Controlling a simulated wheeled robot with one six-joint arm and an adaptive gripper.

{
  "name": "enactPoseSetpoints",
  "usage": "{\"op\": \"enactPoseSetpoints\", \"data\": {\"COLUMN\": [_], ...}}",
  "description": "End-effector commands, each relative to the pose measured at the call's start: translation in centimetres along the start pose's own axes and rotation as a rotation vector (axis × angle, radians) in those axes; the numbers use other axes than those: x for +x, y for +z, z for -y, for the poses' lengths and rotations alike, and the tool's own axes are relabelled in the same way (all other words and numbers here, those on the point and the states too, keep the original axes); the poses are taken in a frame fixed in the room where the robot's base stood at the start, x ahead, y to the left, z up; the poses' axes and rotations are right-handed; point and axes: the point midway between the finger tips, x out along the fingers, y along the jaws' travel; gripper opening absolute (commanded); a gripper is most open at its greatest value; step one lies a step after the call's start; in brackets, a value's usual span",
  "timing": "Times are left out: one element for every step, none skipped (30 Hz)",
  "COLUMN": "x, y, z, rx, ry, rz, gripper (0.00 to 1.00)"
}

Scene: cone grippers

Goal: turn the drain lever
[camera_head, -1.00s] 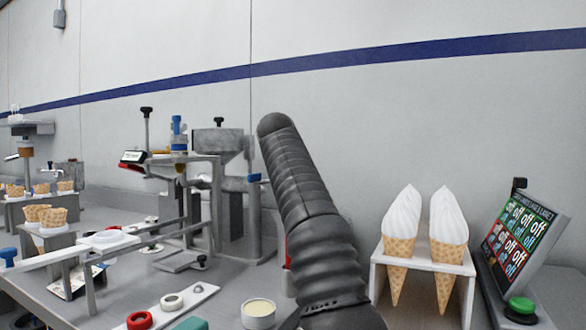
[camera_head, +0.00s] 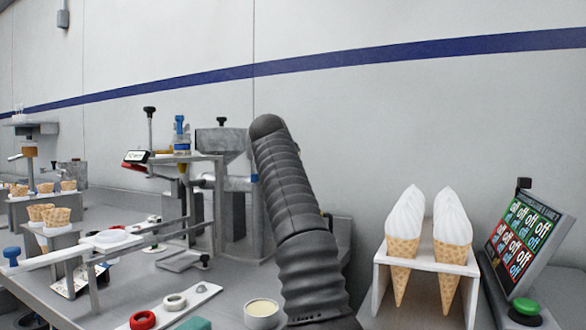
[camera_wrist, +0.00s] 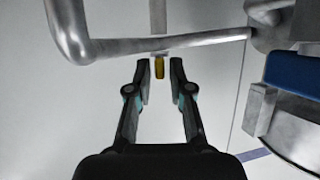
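In the wrist view my gripper (camera_wrist: 159,80) is open, with its two black fingers apart. A small yellow-tipped piece (camera_wrist: 159,68) lies between the fingertips in the picture, with a gap on each side. It is at the end of a grey strip near a metal rod (camera_wrist: 190,40). I cannot tell whether this piece is the drain lever or how far it is from the fingers. In the head view my dark ribbed arm stands in the middle, and my gripper is hidden.
A grey machine (camera_head: 222,140) stands left of my arm. Two white-topped cones (camera_head: 404,225) stand in a white holder (camera_head: 379,285) on the right, near a screen (camera_head: 520,245) and green button (camera_head: 525,306). Red and white rings (camera_head: 143,320) lie in front. A blue part (camera_wrist: 295,75) is at the wrist view's right.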

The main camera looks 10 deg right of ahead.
Motion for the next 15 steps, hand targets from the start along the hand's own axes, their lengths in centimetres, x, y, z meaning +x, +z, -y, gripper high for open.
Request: {"op": "enactPoseSetpoints", "data": {"x": [0.00, 0.00, -0.01, -0.02, -0.02, -0.03, -0.03, -0.04, -0.06, -0.09, -0.15, -0.24, -0.32, -0.44, -0.69], "y": [0.00, -0.01, -0.03, -0.05, -0.06, -0.07, -0.08, -0.09, -0.11, -0.12, -0.14, -0.17, -0.18, -0.20, -0.29], "z": [0.00, 0.00, 0.00, -0.01, -0.01, -0.01, -0.01, -0.01, -0.02, -0.02, -0.02, -0.01, 0.00, 0.01, 0.00], "rx": [0.000, 0.000, 0.000, 0.000, 0.000, 0.000, 0.000, 0.000, 0.000, 0.000, 0.000, 0.000, 0.000, 0.000, 0.001], "ry": [0.000, 0.000, 0.000, 0.000, -0.001, -0.001, -0.001, -0.001, -0.001, -0.001, -0.001, -0.001, -0.001, -0.001, -0.002], "rz": [-0.001, -0.001, -0.002, -0.002, -0.002, -0.003, -0.003, -0.003, -0.003, -0.003, -0.004, -0.004, -0.003, -0.003, -0.005], "gripper": [0.35, 0.35, 0.35, 0.35, 0.35, 0.35, 0.35, 0.35, 0.35, 0.35, 0.35, 0.35, 0.35, 0.35, 0.35]}}
